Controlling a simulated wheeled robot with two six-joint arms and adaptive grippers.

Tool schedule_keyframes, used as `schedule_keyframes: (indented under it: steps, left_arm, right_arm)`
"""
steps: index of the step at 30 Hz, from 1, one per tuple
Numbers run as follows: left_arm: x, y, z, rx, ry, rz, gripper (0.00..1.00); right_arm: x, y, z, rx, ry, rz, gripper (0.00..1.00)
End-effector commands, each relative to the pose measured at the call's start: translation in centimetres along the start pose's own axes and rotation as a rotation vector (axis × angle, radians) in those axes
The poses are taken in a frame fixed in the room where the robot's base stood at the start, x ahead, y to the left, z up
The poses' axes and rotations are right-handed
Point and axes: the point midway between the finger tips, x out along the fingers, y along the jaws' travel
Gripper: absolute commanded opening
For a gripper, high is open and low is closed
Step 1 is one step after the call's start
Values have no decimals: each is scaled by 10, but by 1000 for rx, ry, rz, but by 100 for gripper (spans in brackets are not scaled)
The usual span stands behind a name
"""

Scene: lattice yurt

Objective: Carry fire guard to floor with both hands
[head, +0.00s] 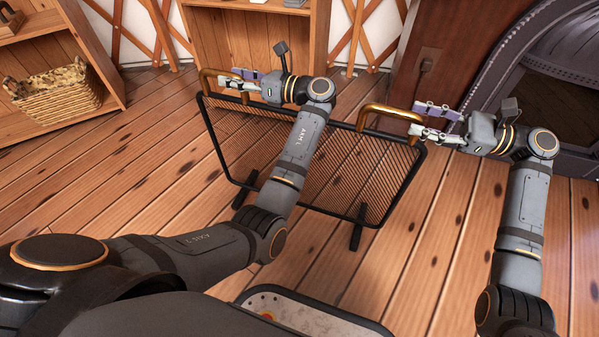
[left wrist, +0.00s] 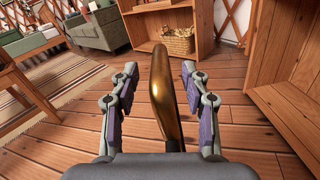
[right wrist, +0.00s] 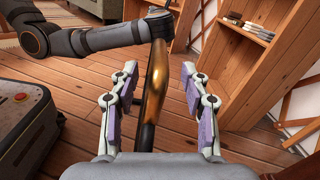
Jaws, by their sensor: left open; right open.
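The fire guard (head: 362,180) is a black mesh panel with a dark frame, two feet and two brass handles on top. It stands upright on the wooden floor (head: 410,270). My left gripper (head: 243,80) is open at the left brass handle (head: 212,74); in the left wrist view the handle (left wrist: 163,95) runs between the spread fingers, apart from both. My right gripper (head: 424,122) is open at the right brass handle (head: 378,110); in the right wrist view that handle (right wrist: 156,85) lies between the spread fingers. My left arm hides part of the mesh.
A wooden shelf with a wicker basket (head: 62,92) stands at the left, another shelf (head: 260,40) behind the guard. A dark arched fireplace (head: 540,75) is at the right. Floor in front of the guard is clear.

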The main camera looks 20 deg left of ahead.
Motion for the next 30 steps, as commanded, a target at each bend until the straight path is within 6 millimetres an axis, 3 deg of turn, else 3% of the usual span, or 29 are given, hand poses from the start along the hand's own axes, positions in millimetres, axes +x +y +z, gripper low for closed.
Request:
schedule_keyframes:
  steps: [3,10,23,30]
  left_arm:
    - [17,1,0,0,-2,3,47]
    - [40,0,0,1,-1,1,47]
    - [46,0,0,0,1,0,47]
    - [45,0,0,0,1,0,14]
  right_arm:
    - [24,1,1,-1,-4,2,47]
    - [55,0,1,-1,-2,0,47]
    - [63,0,0,-1,0,-1,47]
    - [63,0,0,-1,0,-1,14]
